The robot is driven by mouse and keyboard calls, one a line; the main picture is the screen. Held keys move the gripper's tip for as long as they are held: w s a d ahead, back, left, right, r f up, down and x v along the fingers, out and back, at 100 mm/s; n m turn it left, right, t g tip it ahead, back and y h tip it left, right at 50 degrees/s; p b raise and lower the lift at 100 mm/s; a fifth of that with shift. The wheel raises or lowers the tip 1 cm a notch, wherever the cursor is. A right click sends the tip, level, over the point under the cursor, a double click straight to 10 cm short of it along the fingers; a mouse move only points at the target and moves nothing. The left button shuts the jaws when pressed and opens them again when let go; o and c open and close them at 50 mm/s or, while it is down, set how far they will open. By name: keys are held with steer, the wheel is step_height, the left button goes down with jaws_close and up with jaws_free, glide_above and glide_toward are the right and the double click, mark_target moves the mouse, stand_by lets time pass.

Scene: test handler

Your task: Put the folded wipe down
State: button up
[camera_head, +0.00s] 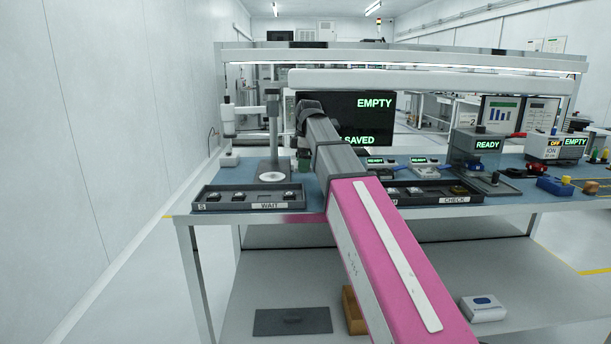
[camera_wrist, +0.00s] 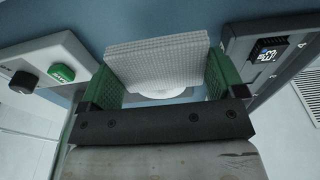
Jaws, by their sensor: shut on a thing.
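The folded wipe (camera_wrist: 155,58) is a white, textured, layered pad in the wrist view. My gripper (camera_wrist: 160,80) is shut on it, with one green finger at each side. The wipe is over the blue bench mat (camera_wrist: 190,14); how high it is above the mat cannot be told. A white round thing (camera_wrist: 163,93) shows partly below the wipe's lower edge. In the head view my arm reaches over the bench and hides most of the gripper and the wipe.
The WAIT tray (camera_head: 232,208) lies at the bench's front left, the CHECK tray (camera_head: 430,200) right of my arm. A stand with a white disc (camera_head: 271,177) is behind the WAIT tray. A screen (camera_head: 378,105) stands behind. The wrist view shows a green button (camera_wrist: 61,73).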

mark_target(306, 181)
steer(key=shift+w+d+f, duration=0.35)
steer(key=shift+d+f, duration=0.05)
steer(key=shift+d, duration=0.05)
steer(key=shift+f, duration=1.95)
steer(key=shift+f, duration=0.35)
